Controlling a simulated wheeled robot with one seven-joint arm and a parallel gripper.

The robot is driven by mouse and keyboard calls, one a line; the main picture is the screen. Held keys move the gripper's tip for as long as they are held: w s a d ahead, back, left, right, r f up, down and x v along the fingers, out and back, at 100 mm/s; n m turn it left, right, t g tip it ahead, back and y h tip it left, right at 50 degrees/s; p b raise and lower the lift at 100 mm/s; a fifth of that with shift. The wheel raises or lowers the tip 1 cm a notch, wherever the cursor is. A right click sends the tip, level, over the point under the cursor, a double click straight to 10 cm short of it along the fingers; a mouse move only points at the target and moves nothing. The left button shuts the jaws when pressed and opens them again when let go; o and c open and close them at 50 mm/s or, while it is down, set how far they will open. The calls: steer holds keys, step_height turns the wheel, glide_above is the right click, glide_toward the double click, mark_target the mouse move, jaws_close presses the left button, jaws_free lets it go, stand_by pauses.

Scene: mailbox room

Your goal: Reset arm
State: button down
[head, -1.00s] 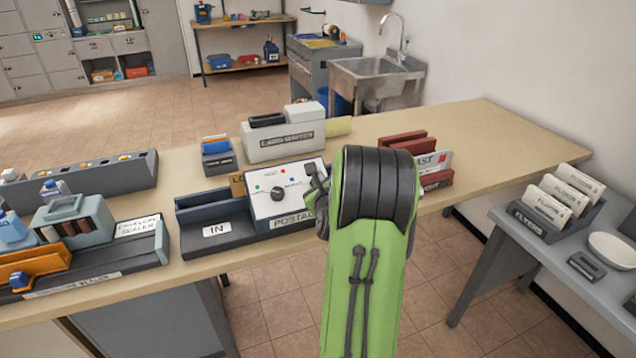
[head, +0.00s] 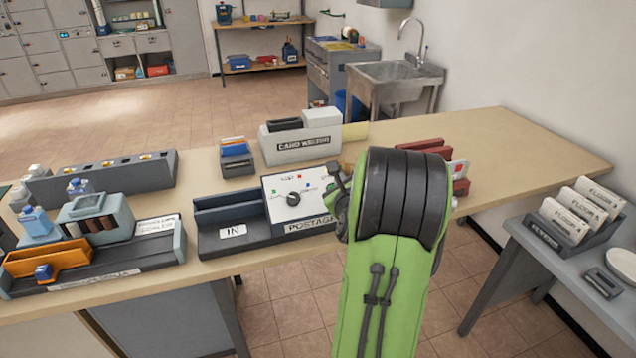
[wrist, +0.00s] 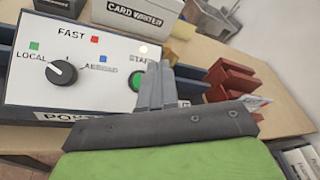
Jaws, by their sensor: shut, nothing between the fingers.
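My green and black arm (head: 385,285) reaches over the front edge of the bench in the head view. My gripper is mostly hidden behind it there. In the wrist view my gripper (wrist: 158,88) is shut, with its grey fingers together and nothing between them. The fingers overlap the right side of the white postage panel (wrist: 85,95) in the picture, close to its green start button (wrist: 138,76). I cannot tell whether they touch. The panel's dark knob (wrist: 62,72) has its white mark toward the upper left. The panel also shows in the head view (head: 300,212).
The bench (head: 490,130) carries a card writer (head: 300,143), an IN tray (head: 232,238) and a sealer unit (head: 100,225). Red holders (head: 460,187) stand just right of my arm. A side table with a flyers rack (head: 560,235) is at the right. Floor lies beyond the bench.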

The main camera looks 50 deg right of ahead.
steer(key=w+a+r+n+y+p, duration=0.1)
steer(key=a+r+n+y, duration=0.2)
steer(key=a+n, duration=0.5)
steer(key=w+a+r+n+y+p, duration=0.1)
steer(key=a+r+n+y+p, duration=0.1)
steer(key=a+n, duration=0.5)
steer(key=w+a+r+n+y+p, duration=0.1)
steer(key=a+r+n+y, duration=0.3)
steer(key=a, duration=0.7)
steer(key=s+a+n+g+y+p, duration=0.1)
steer(key=s+a+n+g, duration=0.2)
steer(key=s+a+n, duration=0.3)
steer(key=s+a+n+g+y+p, duration=0.1)
steer(key=s+a+n, duration=0.5)
steer(key=s+n, duration=0.6)
steer(key=shift+s+a+f+n+g+p, duration=0.2)
steer(key=shift+s+a+n+g+p, duration=0.25)
steer(key=shift+g, duration=0.45)
steer(key=shift+d, duration=0.1)
